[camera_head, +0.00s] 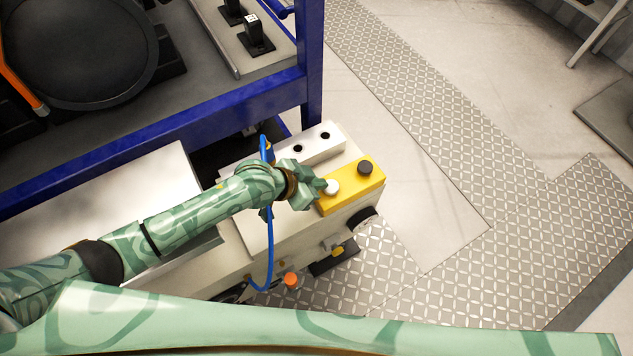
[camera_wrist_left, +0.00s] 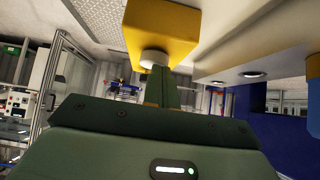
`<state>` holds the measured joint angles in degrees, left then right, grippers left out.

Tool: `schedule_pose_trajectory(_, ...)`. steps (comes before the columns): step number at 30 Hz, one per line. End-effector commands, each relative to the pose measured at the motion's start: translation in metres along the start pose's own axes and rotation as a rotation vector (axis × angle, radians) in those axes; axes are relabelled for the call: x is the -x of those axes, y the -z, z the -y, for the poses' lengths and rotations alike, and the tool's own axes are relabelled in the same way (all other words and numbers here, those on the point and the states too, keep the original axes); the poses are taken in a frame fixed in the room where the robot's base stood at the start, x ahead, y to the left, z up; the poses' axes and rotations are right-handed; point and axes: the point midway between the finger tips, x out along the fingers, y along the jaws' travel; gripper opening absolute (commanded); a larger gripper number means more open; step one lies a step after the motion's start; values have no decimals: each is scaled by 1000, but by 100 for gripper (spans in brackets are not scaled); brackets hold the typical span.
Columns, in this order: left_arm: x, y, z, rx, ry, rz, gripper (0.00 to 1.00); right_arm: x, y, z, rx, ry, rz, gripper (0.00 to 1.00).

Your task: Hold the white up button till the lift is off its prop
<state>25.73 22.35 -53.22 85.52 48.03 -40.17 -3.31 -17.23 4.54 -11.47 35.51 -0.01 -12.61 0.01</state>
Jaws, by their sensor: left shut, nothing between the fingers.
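A yellow control box (camera_head: 352,187) sits on the end of a pale machine housing. It carries a white button (camera_head: 331,187) and a black button (camera_head: 365,167). My left gripper (camera_head: 319,186) is shut and empty, its fingertips right at the white button. In the left wrist view the shut fingers (camera_wrist_left: 166,88) point at the white button (camera_wrist_left: 153,59) on the yellow box (camera_wrist_left: 170,25). I cannot tell whether they touch it or whether it is pressed in. I cannot make out the lift's prop. My right gripper is not in view.
A blue frame (camera_head: 312,60) with a large black disc (camera_head: 80,45) stands at upper left. A white block with two dark holes (camera_head: 315,143) lies just behind the yellow box. A blue cable (camera_head: 269,240) hangs by my left wrist. Tread-plate floor (camera_head: 480,250) at right is clear.

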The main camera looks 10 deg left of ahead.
Motion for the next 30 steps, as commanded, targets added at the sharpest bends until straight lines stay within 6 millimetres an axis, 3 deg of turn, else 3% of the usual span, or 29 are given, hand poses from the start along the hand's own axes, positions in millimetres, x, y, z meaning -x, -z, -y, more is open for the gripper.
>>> schedule_pose_trajectory(1,-6,-17,-6,1,-10,35,0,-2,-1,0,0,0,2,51)
schedule_pose_trajectory(7,-3,-14,-7,2,-10,30,0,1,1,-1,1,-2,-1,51)
schedule_pose_trajectory(11,10,0,-9,0,-6,22,0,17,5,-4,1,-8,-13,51)
schedule_pose_trajectory(16,41,31,-11,-4,8,1,0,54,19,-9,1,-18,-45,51)
schedule_pose_trajectory(24,101,28,-9,-3,11,0,0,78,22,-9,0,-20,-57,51)
schedule_pose_trajectory(30,128,28,-9,-2,10,-1,0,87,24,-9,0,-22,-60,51)
